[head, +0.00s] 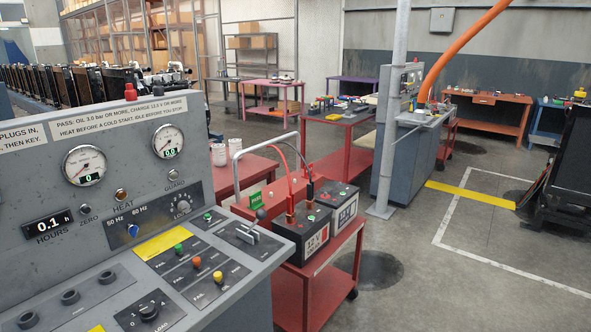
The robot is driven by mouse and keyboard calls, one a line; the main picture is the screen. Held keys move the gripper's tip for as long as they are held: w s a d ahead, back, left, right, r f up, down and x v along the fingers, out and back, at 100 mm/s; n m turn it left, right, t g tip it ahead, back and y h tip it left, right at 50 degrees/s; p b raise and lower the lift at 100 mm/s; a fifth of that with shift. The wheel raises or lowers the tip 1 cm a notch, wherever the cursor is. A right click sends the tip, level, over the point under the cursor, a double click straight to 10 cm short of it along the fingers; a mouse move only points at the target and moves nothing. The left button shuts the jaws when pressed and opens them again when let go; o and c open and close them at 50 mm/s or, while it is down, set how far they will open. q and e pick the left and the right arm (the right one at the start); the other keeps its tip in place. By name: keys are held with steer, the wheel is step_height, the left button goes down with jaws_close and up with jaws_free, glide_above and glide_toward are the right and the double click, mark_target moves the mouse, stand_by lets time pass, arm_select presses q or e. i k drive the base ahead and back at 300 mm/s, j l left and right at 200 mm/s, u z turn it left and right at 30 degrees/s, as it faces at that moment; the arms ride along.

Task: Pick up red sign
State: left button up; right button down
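I cannot make out a red sign in the head view. A small green sign (256,200) with white lettering stands on the red cart (322,262), beside the left battery (301,236). Neither of my grippers is in view.
A grey control console (105,170) with gauges, knobs and buttons fills the left foreground. The red cart with two batteries and a grey handle stands beside it. A grey pole (393,110) and another console (402,160) stand beyond. The floor at the right front is clear.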

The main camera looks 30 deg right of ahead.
mark_target(305, 175)
steer(key=z, duration=1.2)
steer(key=i+l+z, duration=0.1)
steer(key=i+z, duration=0.25)
steer(key=i, duration=0.15)
steer(key=i+z, duration=0.3)
steer(key=i, duration=0.15)
steer(key=i+z, duration=0.4)
steer(key=i, duration=1.5)
